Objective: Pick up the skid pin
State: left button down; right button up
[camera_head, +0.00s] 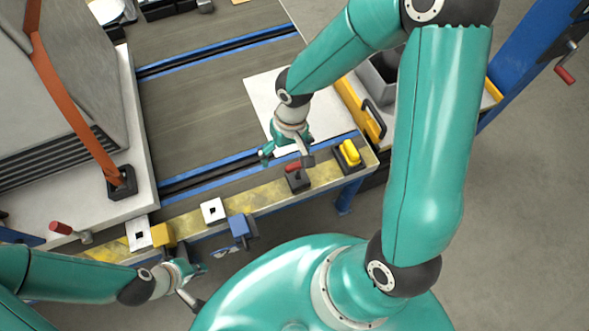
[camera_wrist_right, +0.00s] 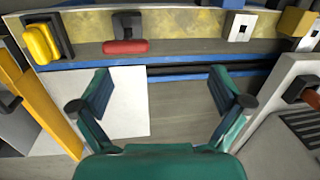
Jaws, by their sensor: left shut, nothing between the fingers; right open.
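No part is labelled as the skid pin, and I cannot tell which one it is. A red-handled piece (camera_head: 293,167) sits in a black holder on the front rail; it also shows in the right wrist view (camera_wrist_right: 125,46). Another red handle (camera_head: 61,228) on a grey fitting lies at the left platform's front edge. My right gripper (camera_head: 284,154) is open and empty, low over the bench behind the rail. In the right wrist view its fingers (camera_wrist_right: 160,92) are spread, with the red-handled piece beyond them. My left gripper (camera_head: 197,270) is shut and empty in front of the rail.
A yellow handle (camera_head: 349,152) in a black holder stands at the rail's right end. A blue block (camera_head: 239,226), a yellow block (camera_head: 162,235) and a white square plate (camera_head: 213,210) line the rail. A large grey cabinet (camera_head: 75,80) blocks the left. The middle bench surface (camera_head: 200,110) is clear.

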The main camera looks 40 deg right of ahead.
jog(key=d+r+h, duration=0.1)
jog(key=d+r, duration=0.2)
jog(key=d, duration=0.1)
jog(key=b, duration=0.3)
send_near(297, 163)
jog(key=shift+m+h, duration=0.3)
jog(key=shift+m, duration=0.1)
jog(key=f, duration=0.4)
jog(key=a+f, duration=0.1)
jog(key=f, duration=0.1)
jog(key=shift+s, duration=0.25)
jog(key=shift+d+f, duration=0.1)
jog(key=shift+f, duration=1.2)
jog(key=shift+d+f, duration=0.15)
jog(key=shift+f, duration=1.15)
jog(key=shift+c, duration=0.3)
jog(key=c, duration=1)
jog(key=shift+r, duration=0.2)
jog(key=shift+c, duration=0.2)
